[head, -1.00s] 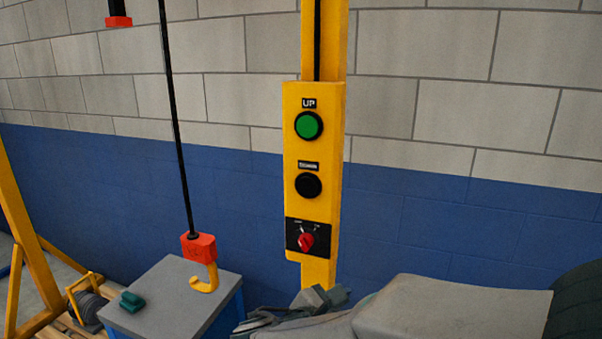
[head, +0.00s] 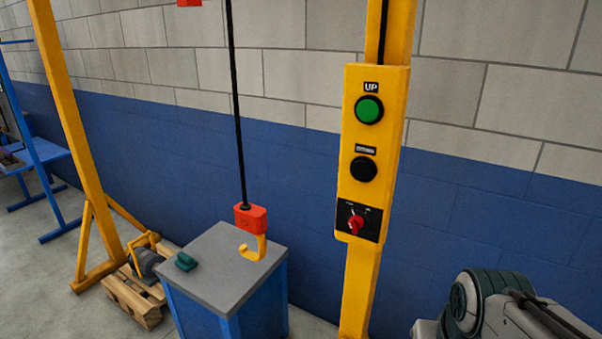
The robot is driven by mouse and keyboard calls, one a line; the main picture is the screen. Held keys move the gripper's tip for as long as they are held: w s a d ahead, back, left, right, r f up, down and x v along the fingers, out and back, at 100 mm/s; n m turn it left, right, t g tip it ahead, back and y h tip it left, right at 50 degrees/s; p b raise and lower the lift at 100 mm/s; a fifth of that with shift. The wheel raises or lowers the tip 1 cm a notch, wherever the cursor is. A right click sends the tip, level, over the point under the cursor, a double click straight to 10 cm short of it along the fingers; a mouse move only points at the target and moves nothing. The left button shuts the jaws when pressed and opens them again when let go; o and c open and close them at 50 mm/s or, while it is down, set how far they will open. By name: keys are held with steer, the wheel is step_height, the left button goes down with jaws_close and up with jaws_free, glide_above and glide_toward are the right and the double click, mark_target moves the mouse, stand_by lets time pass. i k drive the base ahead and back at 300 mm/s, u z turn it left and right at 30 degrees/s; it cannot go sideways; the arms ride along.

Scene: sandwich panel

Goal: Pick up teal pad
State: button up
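The teal pad (head: 186,261) is a small dark teal block. It lies on the grey top (head: 213,284) of a blue cabinet, near the left edge of that top. A yellow hook (head: 258,250) with a red block (head: 250,217) hangs on a black cable over the far right part of the same top, apart from the pad. Part of my arm shows at the bottom right, well away from the pad. My gripper is outside the picture.
A yellow post with a control box (head: 372,150) stands right of the cabinet. A wooden pallet (head: 135,297) with a winch (head: 147,262) and a yellow frame (head: 72,130) stand to the left. A blue workbench (head: 40,155) is at the far left, with open floor before it.

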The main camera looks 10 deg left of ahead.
mark_target(186, 262)
steer(key=u, duration=1.45)
steer(key=k, duration=0.35)
steer(key=u, duration=1.25)
steer(key=i, duration=1.55)
steer(key=z, duration=0.5)
steer(key=i, duration=1.3)
steer(key=z, duration=1.7)
steer(key=i, duration=0.8)
steer(key=z, duration=0.6)
